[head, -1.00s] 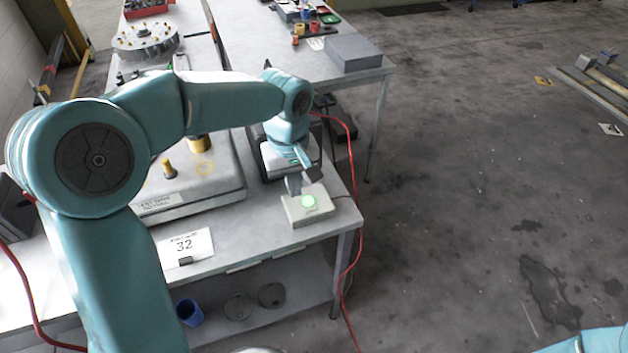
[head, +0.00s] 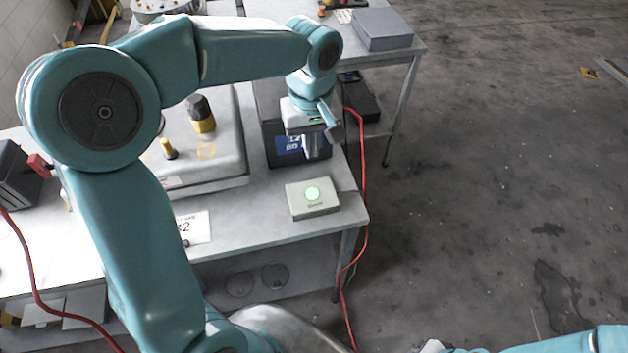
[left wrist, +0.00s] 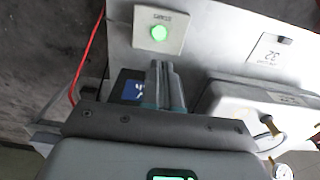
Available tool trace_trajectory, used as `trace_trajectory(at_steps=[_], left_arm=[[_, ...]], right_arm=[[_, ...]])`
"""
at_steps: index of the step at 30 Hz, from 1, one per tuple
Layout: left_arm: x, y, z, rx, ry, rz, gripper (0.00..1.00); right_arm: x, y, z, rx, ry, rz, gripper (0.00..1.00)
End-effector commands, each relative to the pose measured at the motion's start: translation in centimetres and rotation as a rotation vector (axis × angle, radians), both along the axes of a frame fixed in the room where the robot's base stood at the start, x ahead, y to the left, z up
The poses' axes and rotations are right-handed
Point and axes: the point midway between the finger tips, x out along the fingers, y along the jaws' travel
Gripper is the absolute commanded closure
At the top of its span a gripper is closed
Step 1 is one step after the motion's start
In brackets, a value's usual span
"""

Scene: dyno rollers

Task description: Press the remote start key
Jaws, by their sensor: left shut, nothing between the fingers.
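The start key is a round button, lit green (head: 312,194), on top of a small pale box (head: 313,208) near the front right corner of the bench. It also shows in the left wrist view, as a green key (left wrist: 158,33) with a small illegible label on its box (left wrist: 172,22). My left gripper (head: 317,154) is shut and empty, above and behind the box, apart from it. In the left wrist view its closed fingers (left wrist: 161,70) point toward the key with a gap between. Part of my right arm shows at bottom right; its gripper is not visible.
A large pale case (head: 215,150) with yellow and black fittings stands left of the key box. A red cable (head: 364,200) hangs along the bench's right side.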

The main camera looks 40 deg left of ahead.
Motion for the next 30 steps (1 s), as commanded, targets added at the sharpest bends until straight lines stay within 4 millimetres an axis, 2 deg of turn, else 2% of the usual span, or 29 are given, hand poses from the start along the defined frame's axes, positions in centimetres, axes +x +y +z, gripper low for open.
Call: trace_trajectory(at_steps=[4,8,15,21,25,30], left_arm=[[0.0,0.0,-0.8,0.001,0.002,0.000,1.00],[0.1,0.0,-2.8,0.000,0.004,-0.001,1.00],[0.3,0.1,-8.0,-0.001,0.007,-0.001,1.00],[0.5,0.1,-11.7,0.000,0.006,0.000,1.00],[0.5,0.1,-13.2,-0.001,0.003,-0.001,1.00],[0.6,0.1,-14.0,-0.001,0.001,0.001,1.00]], right_arm=[[0.0,0.0,0.0,0.000,0.000,0.000,1.00],[0.0,0.0,0.2,0.000,-0.001,0.000,1.00],[0.0,0.0,0.7,0.000,0.000,0.000,1.00],[0.0,0.0,1.2,0.000,-0.001,0.000,1.00],[0.0,0.0,1.5,0.000,0.000,0.000,1.00],[0.0,0.0,1.5,0.000,0.000,0.000,1.00]])
